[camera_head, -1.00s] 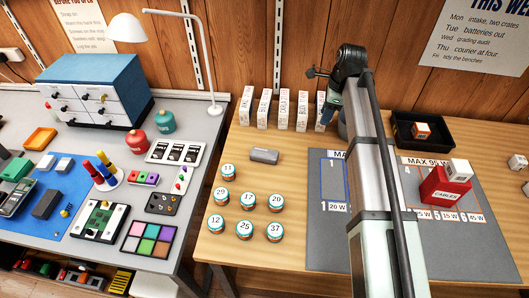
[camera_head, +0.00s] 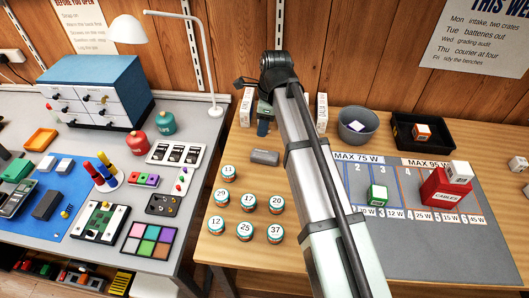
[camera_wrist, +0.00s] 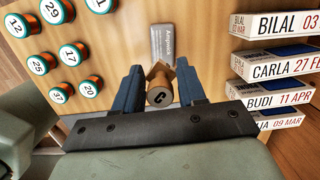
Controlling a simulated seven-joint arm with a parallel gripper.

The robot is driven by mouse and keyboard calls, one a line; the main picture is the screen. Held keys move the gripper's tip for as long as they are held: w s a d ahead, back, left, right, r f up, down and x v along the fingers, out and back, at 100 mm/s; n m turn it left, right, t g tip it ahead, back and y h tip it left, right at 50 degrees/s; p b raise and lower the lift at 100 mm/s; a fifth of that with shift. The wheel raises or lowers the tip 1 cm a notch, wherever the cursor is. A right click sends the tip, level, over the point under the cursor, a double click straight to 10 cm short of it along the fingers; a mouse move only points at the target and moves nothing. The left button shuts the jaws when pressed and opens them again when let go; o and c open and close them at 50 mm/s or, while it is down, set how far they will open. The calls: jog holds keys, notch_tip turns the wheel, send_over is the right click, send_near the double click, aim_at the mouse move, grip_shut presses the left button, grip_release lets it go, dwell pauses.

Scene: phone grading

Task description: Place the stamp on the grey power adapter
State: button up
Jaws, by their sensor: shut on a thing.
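The stamp (camera_wrist: 159,92) is a brown wooden piece with a round end marked with a dark letter C. My gripper (camera_wrist: 160,88) is shut on it, with a dark blue finger on either side. In the head view my gripper (camera_head: 263,124) is on the wall side of the grey power adapter; the stamp cannot be made out there. The grey power adapter (camera_head: 265,157) lies flat on the wooden table. In the wrist view the adapter (camera_wrist: 162,42) shows printed text, and it lies just beyond the stamp, which overlaps its near end. I cannot tell the height gap.
Several numbered round tins (camera_head: 247,202) stand in front of the adapter. Upright name boxes (camera_head: 322,112) stand along the wall, partly hidden by my arm. A grey bowl (camera_head: 357,127), a black tray (camera_head: 398,128) and a grey sorting mat (camera_head: 425,248) lie to the right.

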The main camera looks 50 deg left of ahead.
aim_at(262, 154)
jog(key=shift+f, duration=4.95)
jog(key=o, duration=1)
jog(key=shift+f, duration=0.1)
jog(key=r, duration=0.4)
jog(key=w+r, duration=0.1)
jog(key=r, duration=0.3)
jog(key=d+r, duration=0.1)
jog(key=r, duration=0.3)
jog(key=shift+w+d+r, duration=0.1)
jog(key=shift+w, duration=0.05)
